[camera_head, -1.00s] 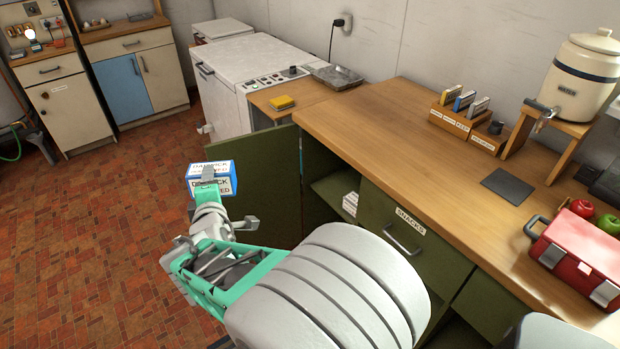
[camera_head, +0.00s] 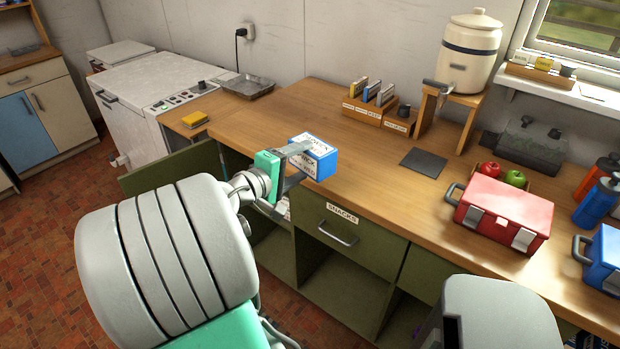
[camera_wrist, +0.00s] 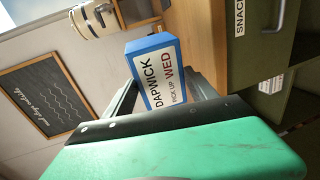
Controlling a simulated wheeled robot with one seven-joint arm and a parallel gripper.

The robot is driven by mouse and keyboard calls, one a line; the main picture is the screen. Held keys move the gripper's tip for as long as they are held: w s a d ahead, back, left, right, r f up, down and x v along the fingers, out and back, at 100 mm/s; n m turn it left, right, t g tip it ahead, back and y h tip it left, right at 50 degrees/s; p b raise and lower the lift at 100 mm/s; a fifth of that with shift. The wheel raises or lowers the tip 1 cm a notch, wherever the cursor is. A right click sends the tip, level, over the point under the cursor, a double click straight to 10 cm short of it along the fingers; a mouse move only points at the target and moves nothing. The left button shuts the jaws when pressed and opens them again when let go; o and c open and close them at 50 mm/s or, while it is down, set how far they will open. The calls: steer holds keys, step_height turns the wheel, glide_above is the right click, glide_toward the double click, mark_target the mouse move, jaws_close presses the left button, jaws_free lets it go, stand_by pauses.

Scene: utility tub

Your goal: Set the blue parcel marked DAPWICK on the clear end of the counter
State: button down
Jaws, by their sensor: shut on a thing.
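The blue parcel (camera_head: 318,163) has white labels. In the wrist view the parcel (camera_wrist: 155,72) reads DAPWICK, PICK UP WED. My gripper (camera_head: 298,160) is shut on it and holds it near the front edge of the wooden counter (camera_head: 255,118), above the SNACKS drawer. I cannot tell whether the parcel touches the counter top. The counter's left end, behind and left of the parcel, is bare wood.
A card box (camera_head: 375,112), a dark mat (camera_head: 424,162), a crock on a stand (camera_head: 468,55) and a red toolbox (camera_head: 500,215) occupy the counter's middle and right. A yellow sponge (camera_head: 195,119) lies on the lower shelf at left. A green cupboard door (camera_head: 170,172) stands open below.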

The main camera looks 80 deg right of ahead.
steer(key=d+f, duration=0.7)
steer(key=f, duration=0.3)
steer(key=shift+s, duration=0.15)
steer(key=shift+c, duration=1.2)
jaws_free()
steer(key=shift+a, duration=0.1)
